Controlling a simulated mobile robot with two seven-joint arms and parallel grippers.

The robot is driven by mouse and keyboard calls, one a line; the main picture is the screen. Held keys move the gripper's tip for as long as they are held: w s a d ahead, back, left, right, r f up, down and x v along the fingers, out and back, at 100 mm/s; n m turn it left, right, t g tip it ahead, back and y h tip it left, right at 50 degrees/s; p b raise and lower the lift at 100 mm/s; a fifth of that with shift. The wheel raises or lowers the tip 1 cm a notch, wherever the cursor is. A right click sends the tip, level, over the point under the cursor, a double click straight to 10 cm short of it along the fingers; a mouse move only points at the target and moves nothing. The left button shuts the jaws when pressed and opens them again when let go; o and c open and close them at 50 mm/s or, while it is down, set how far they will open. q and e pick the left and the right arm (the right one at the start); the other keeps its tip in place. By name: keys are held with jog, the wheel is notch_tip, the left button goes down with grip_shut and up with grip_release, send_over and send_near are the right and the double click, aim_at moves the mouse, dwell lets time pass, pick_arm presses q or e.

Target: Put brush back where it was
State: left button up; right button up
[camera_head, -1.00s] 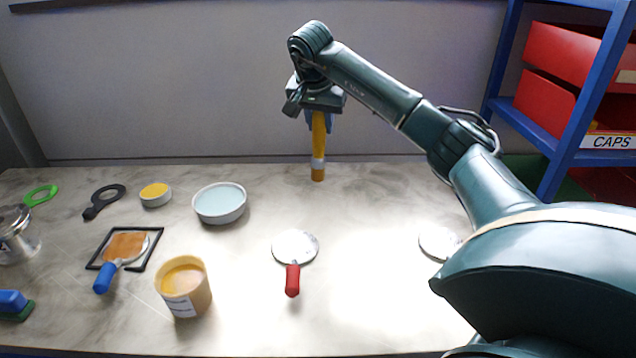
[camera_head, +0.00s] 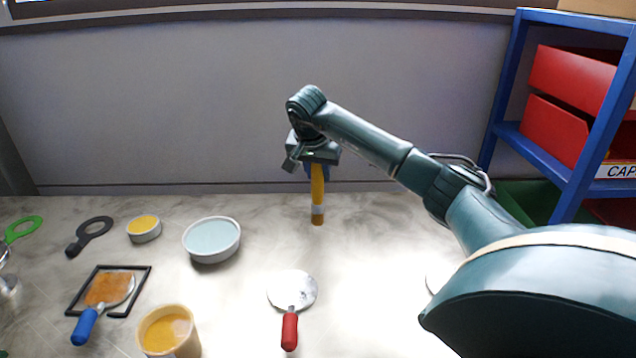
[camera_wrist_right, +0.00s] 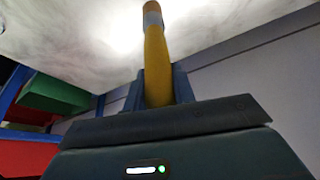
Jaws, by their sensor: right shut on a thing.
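The brush (camera_head: 317,190) has a yellow handle, a pale grey band and a brownish tip. It hangs upright, tip down, from my right gripper (camera_head: 317,166), which is shut on its handle. In the head view it is near the back of the table (camera_head: 380,225); whether the tip touches the tabletop cannot be told. My left gripper is not in view.
A red-handled scraper (camera_head: 291,300) lies in front of the brush. To the left are a pale blue bowl (camera_head: 211,240), a tub of orange paste (camera_head: 168,330), a small yellow dish (camera_head: 144,228) and a black frame (camera_head: 146,285). A blue shelf (camera_head: 507,90) with red bins stands right.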

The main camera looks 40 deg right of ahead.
aim_at(318, 181)
jog(key=shift+f, duration=1.4)
jog(key=o, duration=1)
jog(key=shift+f, duration=0.1)
jog(key=v, duration=1.2)
jog(key=shift+d, duration=0.1)
